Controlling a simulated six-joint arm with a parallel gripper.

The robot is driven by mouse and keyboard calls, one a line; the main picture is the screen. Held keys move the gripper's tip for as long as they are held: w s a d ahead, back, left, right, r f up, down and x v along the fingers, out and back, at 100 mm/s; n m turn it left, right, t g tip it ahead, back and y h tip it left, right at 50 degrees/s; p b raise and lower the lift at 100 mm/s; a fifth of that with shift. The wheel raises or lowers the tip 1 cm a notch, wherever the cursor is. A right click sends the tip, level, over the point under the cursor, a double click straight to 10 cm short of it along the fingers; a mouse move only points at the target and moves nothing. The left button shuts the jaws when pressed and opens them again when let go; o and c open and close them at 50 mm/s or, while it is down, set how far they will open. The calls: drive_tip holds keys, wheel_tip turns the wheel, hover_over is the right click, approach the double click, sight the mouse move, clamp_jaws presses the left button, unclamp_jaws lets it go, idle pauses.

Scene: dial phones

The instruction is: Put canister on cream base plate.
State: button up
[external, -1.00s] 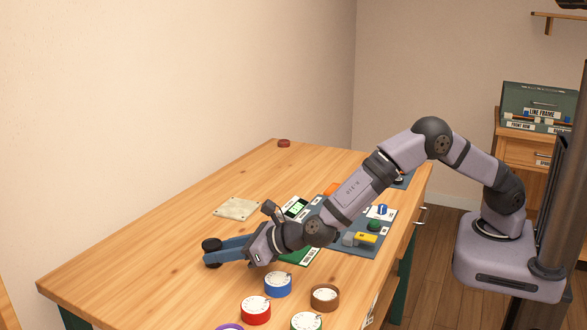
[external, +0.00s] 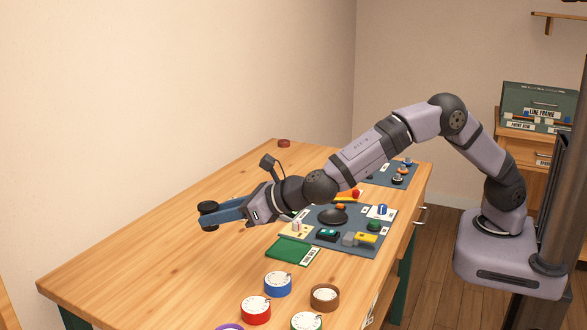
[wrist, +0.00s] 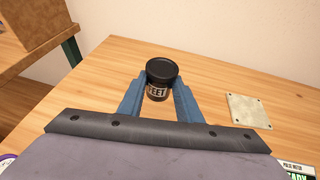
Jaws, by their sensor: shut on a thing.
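The black canister (wrist: 161,72) has a dark lid and a pale label with partly hidden letters. My gripper (wrist: 158,90) is shut on it, with one blue finger on each side. In the external view the canister (external: 208,207) shows as a small dark shape at the tips of my gripper (external: 208,217), at the left end of my arm. The cream base plate (wrist: 248,111) lies flat on the table in the wrist view, to the right of the canister and apart from it. In the external view my gripper and wrist hide the plate.
A blue dial (external: 278,284), a red dial (external: 256,310) and a brown ring (external: 324,297) stand at the front of the wooden table (external: 130,275). A grey mat (external: 330,250) with several small parts lies under my arm. A green card (external: 290,251) lies beside it.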

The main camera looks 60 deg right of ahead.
drive_tip(key=w+d+m+h, duration=0.2)
drive_tip(key=w+d, duration=0.3)
drive_tip(key=d, duration=0.8)
drive_tip(key=w+d+m+h, duration=0.2)
drive_tip(key=w+d, duration=0.3)
drive_tip(key=d, duration=0.7)
drive_tip(key=shift+d+f+b, duration=0.15)
drive_tip(key=shift+f+b, duration=0.7)
drive_tip(key=shift+f, duration=3.65)
drive_tip(key=shift+f, duration=0.2)
drive_tip(key=o, duration=1)
drive_tip(key=shift+r, duration=0.15)
drive_tip(key=shift+r, duration=0.15)
drive_tip(key=b+v, duration=0.1)
drive_tip(key=v, duration=0.5)
drive_tip(key=b+v, duration=0.1)
drive_tip(key=v, duration=0.5)
drive_tip(key=shift+s+f, duration=0.1)
drive_tip(key=shift+f, duration=0.1)
